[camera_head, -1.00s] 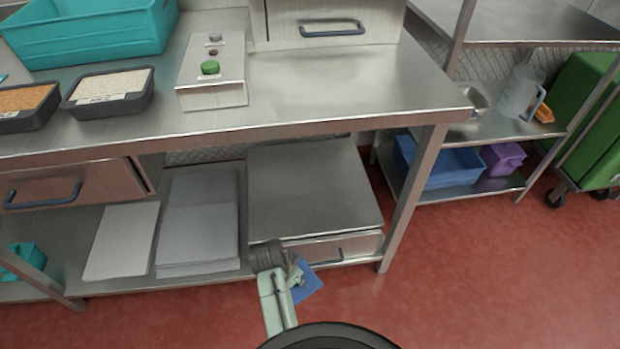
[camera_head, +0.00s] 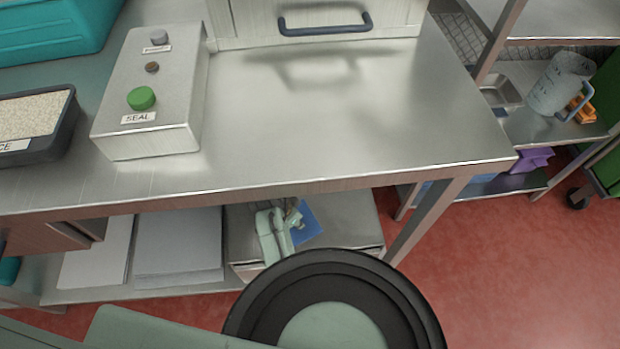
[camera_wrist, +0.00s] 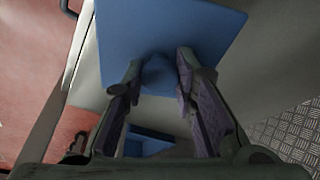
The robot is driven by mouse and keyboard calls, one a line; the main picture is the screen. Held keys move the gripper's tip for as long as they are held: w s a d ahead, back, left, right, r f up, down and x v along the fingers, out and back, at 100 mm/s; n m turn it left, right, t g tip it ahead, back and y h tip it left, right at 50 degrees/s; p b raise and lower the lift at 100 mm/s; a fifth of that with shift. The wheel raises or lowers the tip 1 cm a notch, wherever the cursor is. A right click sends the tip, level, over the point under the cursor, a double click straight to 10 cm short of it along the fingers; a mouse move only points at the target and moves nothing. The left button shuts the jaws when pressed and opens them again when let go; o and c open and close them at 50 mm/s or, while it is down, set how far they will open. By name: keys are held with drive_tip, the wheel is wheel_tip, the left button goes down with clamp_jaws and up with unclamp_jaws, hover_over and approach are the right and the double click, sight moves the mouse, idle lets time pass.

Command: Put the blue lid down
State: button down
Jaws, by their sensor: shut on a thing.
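The blue lid (camera_head: 308,223) is a flat blue plate, partly hidden by my gripper in the head view. It shows large in the wrist view (camera_wrist: 205,35), with a round knob (camera_wrist: 157,73) between my fingers. My gripper (camera_wrist: 160,68) is shut on that knob. In the head view my gripper (camera_head: 293,214) is below the front edge of the worktop, in front of the steel box top on the lower shelf. I cannot tell whether the lid touches any surface.
The steel worktop (camera_head: 330,130) is bare between the green-button control box (camera_head: 155,100) and its right end. A steel cabinet (camera_head: 320,25) stands behind. The low steel box (camera_head: 350,220) lies under the worktop, beside stacked grey sheets (camera_head: 180,245). The table leg (camera_head: 430,215) is to the right.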

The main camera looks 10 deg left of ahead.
drive_tip(key=w+d, duration=0.3)
drive_tip(key=d, duration=0.1)
drive_tip(key=w+d+f+p, duration=0.1)
drive_tip(key=w+d, duration=0.2)
drive_tip(key=d, duration=0.1)
drive_tip(key=w+d+p, duration=0.1)
drive_tip(key=w+d, duration=0.2)
drive_tip(key=d, duration=0.1)
drive_tip(key=shift+w+d+f, duration=0.15)
drive_tip(key=shift+w, duration=0.1)
drive_tip(key=shift+f+p, duration=0.45)
drive_tip(key=shift+f, duration=1.35)
drive_tip(key=shift+f, duration=0.1)
drive_tip(key=c, duration=1.3)
unclamp_jaws()
drive_tip(key=v, duration=1.2)
